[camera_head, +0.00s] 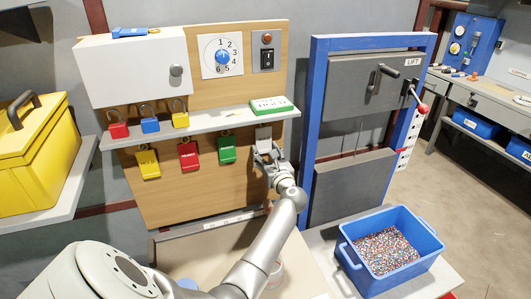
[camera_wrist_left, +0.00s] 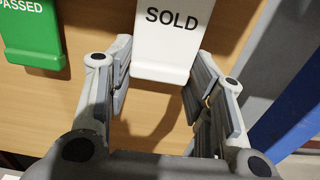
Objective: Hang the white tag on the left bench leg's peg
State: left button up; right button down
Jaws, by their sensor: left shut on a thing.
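The white tag (camera_head: 263,133) hangs against the wooden board under the shelf, to the right of the green tag. In the left wrist view the white tag (camera_wrist_left: 172,50) reads "SOLD". My left gripper (camera_head: 266,153) is at its lower part. In the left wrist view the fingers of my left gripper (camera_wrist_left: 163,82) stand on either side of the tag's lower end, shut on it. The tag's upper end is out of the wrist view. A workbench (camera_head: 485,92) stands at the far right; I cannot make out a peg on its leg. My right gripper is not in view.
Yellow (camera_head: 148,164), red (camera_head: 189,156) and green (camera_head: 227,150) tags hang beside the white one. The shelf (camera_head: 215,123) above carries padlocks. A blue-framed lift door (camera_head: 314,130) and a blue bin of granules (camera_head: 408,278) stand to the right. Open floor lies beyond.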

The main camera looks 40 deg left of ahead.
pick_arm(q)
jog(key=shift+r+p+v, duration=0.15)
jog(key=shift+p+v, duration=0.3)
jog(key=shift+v, duration=0.35)
jog(key=shift+r+p+v, duration=0.15)
jog(key=shift+p+v, duration=0.25)
jog(key=shift+v, duration=0.45)
jog(key=shift+p+v, duration=0.65)
jog(key=shift+v, duration=0.55)
jog(key=s+d+r+m+t+h, duration=0.2)
jog(key=s+d+m+t+h, duration=0.3)
jog(key=d, duration=1)
jog(key=s+d+r+m+t+h, duration=0.2)
jog(key=s+d+m+t+h, duration=0.2)
jog(key=s+d+m+h, duration=0.3)
jog(key=s+d+h, duration=0.4)
jog(key=s+d, duration=0.3)
jog(key=s, duration=0.2)
jog(key=shift+s+d+m+t, duration=0.25)
jog(key=shift+d+m+t, duration=0.05)
jog(key=shift+d+t, duration=0.1)
